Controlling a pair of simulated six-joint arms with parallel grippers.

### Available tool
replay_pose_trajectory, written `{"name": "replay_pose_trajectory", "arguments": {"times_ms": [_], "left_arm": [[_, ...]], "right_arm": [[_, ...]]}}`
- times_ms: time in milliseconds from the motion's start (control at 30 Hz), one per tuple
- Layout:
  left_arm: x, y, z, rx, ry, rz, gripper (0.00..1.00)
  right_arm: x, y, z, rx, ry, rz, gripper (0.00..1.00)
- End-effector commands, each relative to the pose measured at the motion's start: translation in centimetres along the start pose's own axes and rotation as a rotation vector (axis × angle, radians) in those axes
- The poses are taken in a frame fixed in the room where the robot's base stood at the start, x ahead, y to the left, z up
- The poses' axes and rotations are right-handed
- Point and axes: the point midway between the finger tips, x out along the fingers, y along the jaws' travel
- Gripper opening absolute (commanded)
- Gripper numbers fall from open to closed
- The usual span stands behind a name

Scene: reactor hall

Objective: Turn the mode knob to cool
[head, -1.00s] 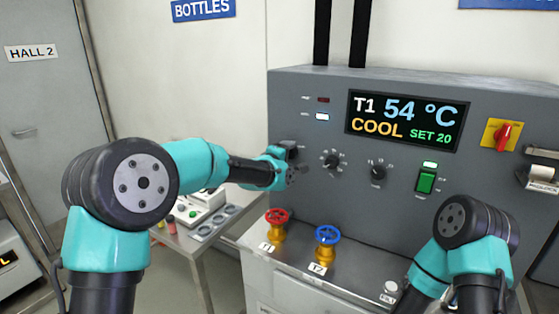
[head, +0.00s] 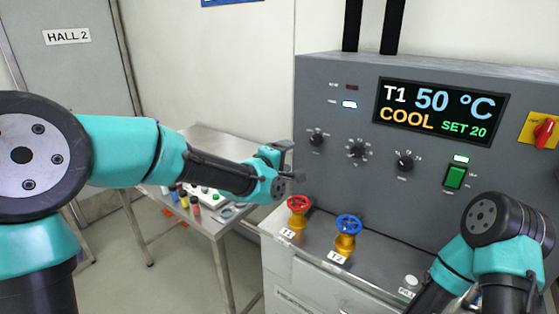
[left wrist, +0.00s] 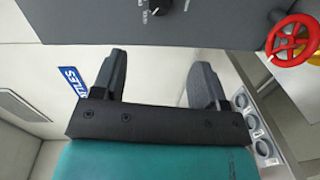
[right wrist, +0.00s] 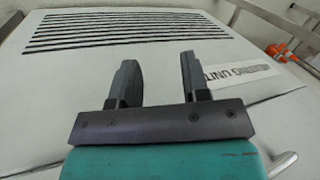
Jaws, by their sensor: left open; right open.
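Three black knobs sit in a row on the grey control panel (head: 330,90): a left knob (head: 317,138), a middle knob (head: 357,150) and a right knob (head: 404,162). Their labels are too small to read, so I cannot tell which is the mode knob. The display (head: 440,113) reads T1 50 °C, COOL, SET 20. My left gripper (head: 291,162) is open and empty, left of and below the left knob, apart from it. In the left wrist view its open fingers (left wrist: 160,62) have a knob (left wrist: 148,8) beyond them. My right gripper (right wrist: 157,75) is open and empty.
A red valve wheel (head: 299,203) and a blue valve wheel (head: 348,224) stand on the ledge below the knobs. A green switch (head: 454,177) and a red rotary switch (head: 544,132) are further right. A side table (head: 215,145) with small items stands at left.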

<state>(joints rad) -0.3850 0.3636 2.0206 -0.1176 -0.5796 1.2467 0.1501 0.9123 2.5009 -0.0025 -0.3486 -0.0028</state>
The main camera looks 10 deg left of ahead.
Motion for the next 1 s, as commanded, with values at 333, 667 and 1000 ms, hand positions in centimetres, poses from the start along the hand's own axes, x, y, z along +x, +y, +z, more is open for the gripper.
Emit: {"name": "replay_pose_trajectory", "arguments": {"times_ms": [333,667,1000], "left_arm": [[-2.5,0.0,0.0,0.0,0.001,0.001,0.67],[-2.4,-0.6,-0.1,0.005,0.001,-0.01,0.67],[-3.0,-13.8,-1.2,0.162,-0.023,-0.266,0.67]], "right_arm": [[0.0,0.0,0.0,0.0,0.0,0.0,0.43],[0.0,0.0,0.0,0.0,0.0,0.0,0.43],[0.0,0.0,0.0,0.0,0.0,0.0,0.43]]}}
